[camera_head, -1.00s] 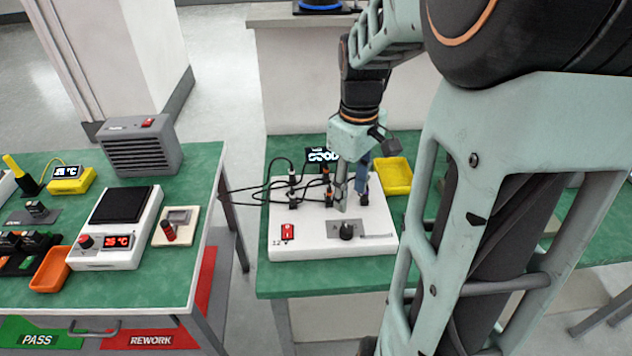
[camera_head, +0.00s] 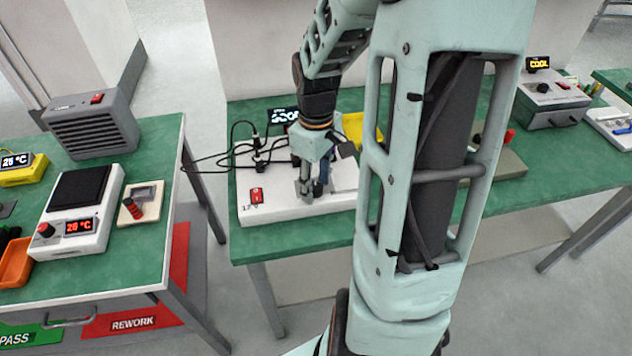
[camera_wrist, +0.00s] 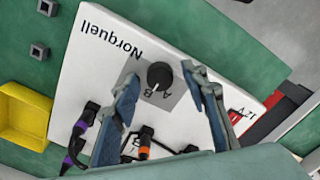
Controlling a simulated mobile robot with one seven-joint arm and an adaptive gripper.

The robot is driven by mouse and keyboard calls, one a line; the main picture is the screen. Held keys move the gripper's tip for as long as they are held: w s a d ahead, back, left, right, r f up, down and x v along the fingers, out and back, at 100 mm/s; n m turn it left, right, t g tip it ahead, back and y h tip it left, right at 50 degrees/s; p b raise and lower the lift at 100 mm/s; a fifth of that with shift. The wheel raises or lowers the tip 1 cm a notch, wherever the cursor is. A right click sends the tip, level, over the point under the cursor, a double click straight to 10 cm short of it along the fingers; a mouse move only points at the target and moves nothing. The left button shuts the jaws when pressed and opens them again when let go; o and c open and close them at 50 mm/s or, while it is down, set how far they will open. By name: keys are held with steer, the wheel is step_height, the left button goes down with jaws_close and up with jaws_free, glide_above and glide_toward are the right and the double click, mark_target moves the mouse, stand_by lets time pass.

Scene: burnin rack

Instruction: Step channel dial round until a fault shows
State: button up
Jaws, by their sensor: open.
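The white Norquell box (camera_head: 275,207) stands on the green middle bench; it also fills the centre of the wrist view (camera_wrist: 85,75). The channel dial is a round black knob (camera_wrist: 159,76) on a grey plate (camera_wrist: 143,90) marked A and B. In the head view my gripper hides it. My gripper (camera_wrist: 160,72) is open, its two blue-padded fingers on either side of the knob in the picture; I cannot tell whether they touch it. In the head view my gripper (camera_head: 305,190) points down over the box front. A small display (camera_head: 284,115) behind the box is lit, its text partly unreadable.
A red switch (camera_head: 256,195) sits at the box's left front. Black cables (camera_head: 225,158) run left from the box's back. A yellow bin (camera_wrist: 25,117) is beside the box. The left bench holds a scale-like heater (camera_head: 75,215) showing red digits and a grey fan unit (camera_head: 92,125).

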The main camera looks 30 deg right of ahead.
jaws_close()
steer(key=shift+m, duration=0.3)
steer(key=m, duration=0.3)
steer(key=shift+m, duration=0.3)
steer(key=shift+m+b, duration=0.35)
steer(key=shift+m, duration=1.95)
jaws_free()
